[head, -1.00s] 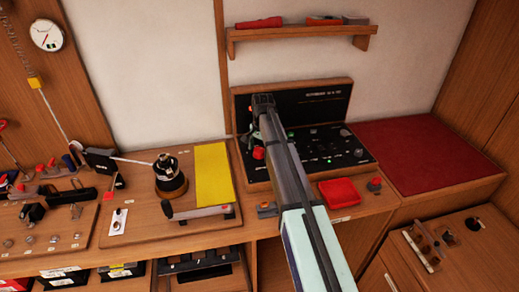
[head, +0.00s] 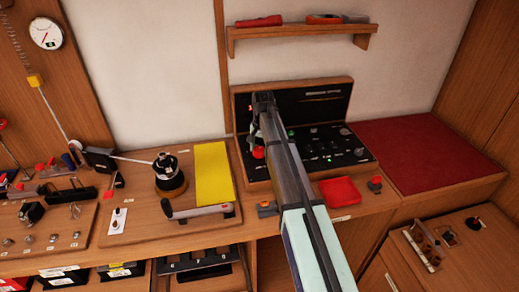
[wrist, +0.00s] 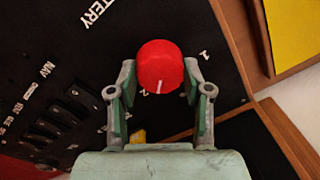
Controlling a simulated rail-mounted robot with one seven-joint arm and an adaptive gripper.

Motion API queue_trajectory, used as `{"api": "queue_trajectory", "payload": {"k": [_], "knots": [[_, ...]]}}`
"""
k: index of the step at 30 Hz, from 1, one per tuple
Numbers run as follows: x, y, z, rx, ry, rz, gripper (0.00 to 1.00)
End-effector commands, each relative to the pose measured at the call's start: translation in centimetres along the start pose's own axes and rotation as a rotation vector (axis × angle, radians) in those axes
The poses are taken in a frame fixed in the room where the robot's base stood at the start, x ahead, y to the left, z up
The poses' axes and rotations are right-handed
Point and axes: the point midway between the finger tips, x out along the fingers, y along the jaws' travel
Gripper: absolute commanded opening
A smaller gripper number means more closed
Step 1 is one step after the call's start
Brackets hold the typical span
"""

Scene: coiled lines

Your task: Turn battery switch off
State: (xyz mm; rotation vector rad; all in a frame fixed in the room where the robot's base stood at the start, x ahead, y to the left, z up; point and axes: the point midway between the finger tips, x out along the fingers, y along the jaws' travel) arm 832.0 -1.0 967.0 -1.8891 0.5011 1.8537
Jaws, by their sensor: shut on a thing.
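The battery switch is a red round knob (wrist: 160,66) on a black panel (wrist: 95,65), with the letters "TERY" readable beside it in the wrist view. A white line on the knob points down the picture, towards a "2" printed on the panel. A "1" is printed to the right of the knob. My gripper (wrist: 159,75) has one finger on each side of the knob and is shut on it. In the head view the red knob (head: 258,153) shows just left of my arm, which hides part of the panel and the fingers.
A red tray (head: 340,190) and a small red-topped knob (head: 375,184) lie right of my arm. A yellow sheet (head: 213,174) and a crank handle (head: 198,211) are to the left. A wooden shelf (head: 300,36) hangs above. The red pad (head: 415,155) at the right is clear.

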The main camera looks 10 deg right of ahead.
Motion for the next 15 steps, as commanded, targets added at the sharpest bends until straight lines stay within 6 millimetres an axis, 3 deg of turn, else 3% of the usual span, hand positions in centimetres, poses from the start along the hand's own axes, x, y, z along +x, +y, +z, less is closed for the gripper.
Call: {"api": "queue_trajectory", "payload": {"k": [15], "knots": [[0.25,0.04,-0.01,-0.478,-0.031,0.003,0.15]]}}
